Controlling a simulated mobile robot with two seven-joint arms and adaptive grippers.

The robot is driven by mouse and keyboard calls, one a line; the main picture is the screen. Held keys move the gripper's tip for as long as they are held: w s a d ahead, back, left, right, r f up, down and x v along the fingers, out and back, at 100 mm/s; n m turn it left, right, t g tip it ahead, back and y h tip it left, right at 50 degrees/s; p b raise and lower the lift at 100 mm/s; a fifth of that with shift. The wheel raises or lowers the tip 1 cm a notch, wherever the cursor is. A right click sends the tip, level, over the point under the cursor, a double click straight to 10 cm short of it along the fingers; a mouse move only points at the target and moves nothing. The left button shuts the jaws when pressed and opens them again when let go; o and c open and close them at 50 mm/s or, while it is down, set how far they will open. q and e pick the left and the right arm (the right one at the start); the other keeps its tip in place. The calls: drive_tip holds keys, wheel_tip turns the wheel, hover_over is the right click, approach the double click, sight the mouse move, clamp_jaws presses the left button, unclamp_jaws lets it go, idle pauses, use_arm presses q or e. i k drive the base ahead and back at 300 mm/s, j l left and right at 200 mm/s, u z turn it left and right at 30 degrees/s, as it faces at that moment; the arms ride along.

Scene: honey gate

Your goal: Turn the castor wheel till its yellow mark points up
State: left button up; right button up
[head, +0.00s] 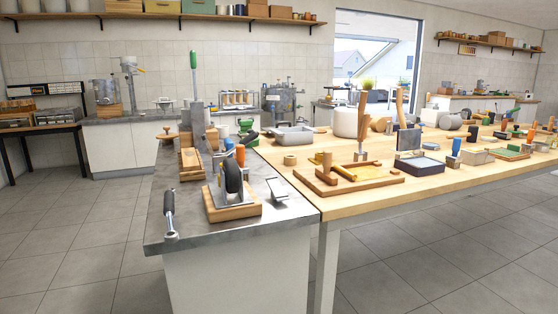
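The castor wheel (232,177) is a black wheel standing upright in a grey metal bracket. The bracket is fixed to a wooden block (247,210) near the front of the grey counter (182,234). The wheel is seen nearly edge-on, and I cannot make out a yellow mark on it. Neither of my grippers is in the head view.
An orange handle (240,155) stands just behind the wheel. A wooden table (325,215) crowded with tools adjoins on the right.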

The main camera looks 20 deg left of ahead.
sight(229, 165)
drive_tip(key=j+z, duration=0.3)
drive_tip(key=j, duration=0.25)
drive_tip(key=j+z, duration=0.35)
drive_tip(key=j, duration=0.55)
drive_tip(key=k+j+z, duration=0.15)
drive_tip(key=j, duration=0.6)
drive_tip(key=k+z, duration=0.05)
